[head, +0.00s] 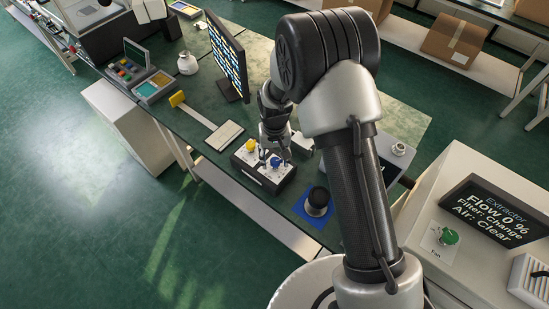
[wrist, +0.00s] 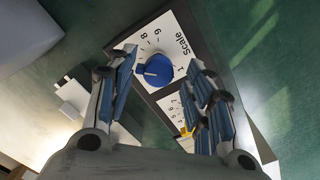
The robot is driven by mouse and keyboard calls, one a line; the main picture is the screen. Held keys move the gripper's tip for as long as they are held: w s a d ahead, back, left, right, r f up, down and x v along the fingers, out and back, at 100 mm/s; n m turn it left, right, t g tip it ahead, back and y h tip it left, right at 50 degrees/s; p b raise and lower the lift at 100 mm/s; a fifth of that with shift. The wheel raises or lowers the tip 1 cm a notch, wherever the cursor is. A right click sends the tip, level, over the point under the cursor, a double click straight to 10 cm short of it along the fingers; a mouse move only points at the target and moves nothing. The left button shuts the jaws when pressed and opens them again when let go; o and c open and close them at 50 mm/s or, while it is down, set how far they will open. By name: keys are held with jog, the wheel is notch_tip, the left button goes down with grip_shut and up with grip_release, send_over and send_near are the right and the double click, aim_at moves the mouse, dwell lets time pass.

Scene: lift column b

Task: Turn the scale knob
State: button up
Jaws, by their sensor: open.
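The scale knob is a round blue knob (wrist: 156,71) with a pale pointer line, on a white dial plate marked "Scale" with numbers. The pointer faces left in the wrist view. In the head view the blue knob (head: 276,162) sits on a black-sided box on the bench. My gripper (wrist: 161,63) is open, with one finger on each side of the blue knob in the wrist view. I cannot tell whether the fingers touch it. In the head view my gripper (head: 275,150) is over the box, partly hiding it.
A yellow knob (head: 250,146) with its own dial is beside the blue one; it also shows in the wrist view (wrist: 187,131). A black knob on a blue square (head: 317,201) is to the right. A monitor (head: 228,58) stands behind. An extractor panel (head: 495,211) is at right.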

notch_tip(320, 180, up, 12)
jog(key=shift+f, duration=0.2)
notch_tip(320, 180, up, 5)
jog(key=m, duration=0.2)
send_over(275, 161)
notch_tip(275, 161, down, 17)
jog(key=b, duration=0.4)
jog(key=shift+w, duration=0.15)
